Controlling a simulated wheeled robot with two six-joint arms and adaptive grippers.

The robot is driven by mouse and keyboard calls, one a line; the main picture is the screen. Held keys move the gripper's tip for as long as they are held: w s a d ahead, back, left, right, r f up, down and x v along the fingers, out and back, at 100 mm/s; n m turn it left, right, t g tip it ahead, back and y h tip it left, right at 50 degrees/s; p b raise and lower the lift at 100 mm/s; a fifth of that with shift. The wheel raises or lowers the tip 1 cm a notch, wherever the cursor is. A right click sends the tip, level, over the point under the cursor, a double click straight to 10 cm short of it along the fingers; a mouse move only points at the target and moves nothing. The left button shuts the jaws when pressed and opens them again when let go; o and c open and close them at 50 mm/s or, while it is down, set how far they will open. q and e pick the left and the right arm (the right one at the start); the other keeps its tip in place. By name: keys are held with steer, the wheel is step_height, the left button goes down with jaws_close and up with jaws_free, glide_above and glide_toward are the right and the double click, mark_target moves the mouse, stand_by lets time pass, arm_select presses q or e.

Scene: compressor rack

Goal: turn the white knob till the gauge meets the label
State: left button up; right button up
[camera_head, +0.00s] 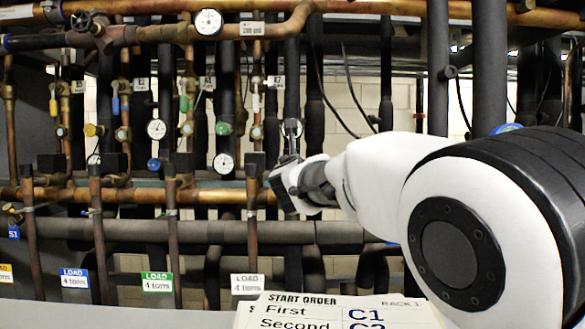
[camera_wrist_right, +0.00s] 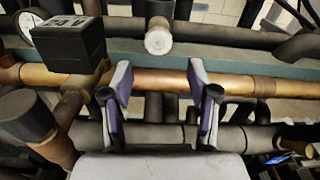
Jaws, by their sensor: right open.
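In the right wrist view the white knob (camera_wrist_right: 158,40) sits on a dark pipe, beyond and above the fingertips. My right gripper (camera_wrist_right: 160,80) is open, its two fingers apart with nothing between them. In the head view my right gripper (camera_head: 289,158) is at the pipes right of centre, and I cannot make out the white knob there. A white load label (camera_head: 247,284) hangs lower down. My left gripper is not in view.
Yellow (camera_head: 92,130), blue (camera_head: 153,163) and green (camera_head: 223,128) knobs sit left of the gripper. A black block (camera_wrist_right: 68,42) stands left of the white knob. A copper pipe (camera_wrist_right: 160,80) runs behind the fingers. A start-order sheet (camera_head: 300,312) is at the bottom.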

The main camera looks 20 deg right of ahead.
steer(key=p+x, duration=0.1)
steer(key=x, duration=0.1)
steer(key=p+x, duration=0.2)
steer(key=r+p+x, duration=0.1)
steer(key=x, duration=0.1)
steer(key=shift+w, duration=0.4)
steer(key=shift+s+a+r, duration=0.15)
steer(key=shift+s+a, duration=0.05)
steer(key=shift+s+r, duration=0.15)
steer(key=shift+s, duration=0.05)
steer(key=shift+c, duration=1.1)
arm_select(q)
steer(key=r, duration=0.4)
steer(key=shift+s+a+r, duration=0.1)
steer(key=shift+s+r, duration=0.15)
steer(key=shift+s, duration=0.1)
arm_select(e)
jaws_close()
